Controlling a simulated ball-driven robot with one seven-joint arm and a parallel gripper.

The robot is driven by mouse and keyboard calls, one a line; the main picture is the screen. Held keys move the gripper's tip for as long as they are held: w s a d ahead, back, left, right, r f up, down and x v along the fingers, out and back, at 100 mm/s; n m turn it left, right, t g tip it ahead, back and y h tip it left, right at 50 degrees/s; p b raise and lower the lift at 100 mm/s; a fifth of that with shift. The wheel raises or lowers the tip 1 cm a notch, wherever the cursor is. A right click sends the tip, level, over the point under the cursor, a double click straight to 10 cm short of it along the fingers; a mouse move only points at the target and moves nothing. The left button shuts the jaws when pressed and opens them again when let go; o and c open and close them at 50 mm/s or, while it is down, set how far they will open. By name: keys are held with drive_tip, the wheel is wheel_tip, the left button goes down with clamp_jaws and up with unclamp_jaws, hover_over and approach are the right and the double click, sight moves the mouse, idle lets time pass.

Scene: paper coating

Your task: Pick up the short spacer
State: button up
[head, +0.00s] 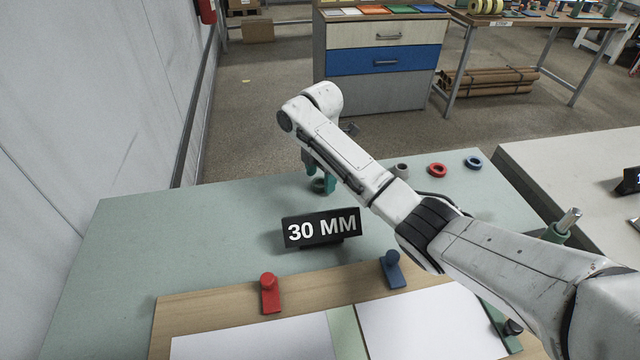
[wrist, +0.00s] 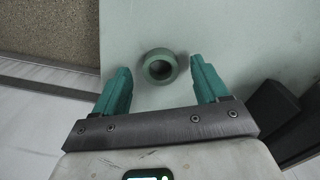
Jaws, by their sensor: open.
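A green ring-shaped spacer (wrist: 173,58) lies on the green-topped table, its round hole facing up. In the head view it shows partly behind my gripper (head: 318,180). In the wrist view my gripper (wrist: 159,68) is open, its two teal fingers on either side of the spacer with a gap on each side. The spacer sits near fingertip level in the picture; the height between them is hard to tell. A grey spacer (head: 402,176), a red ring (head: 437,176) and a blue ring (head: 473,168) stand in a row to the right. Which is shortest is not clear.
A black "30 MM" sign (head: 321,228) stands just in front of the gripper; a dark block (wrist: 272,108) shows at right in the wrist view. A wooden board (head: 215,308) with red (head: 270,297) and blue (head: 393,275) clamps and white sheets lies nearest. The table's left is clear.

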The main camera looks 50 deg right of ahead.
drive_tip(key=shift+f, duration=0.45)
drive_tip(key=c, duration=1.1)
drive_tip(key=shift+r, duration=0.1)
drive_tip(key=shift+c, duration=0.2)
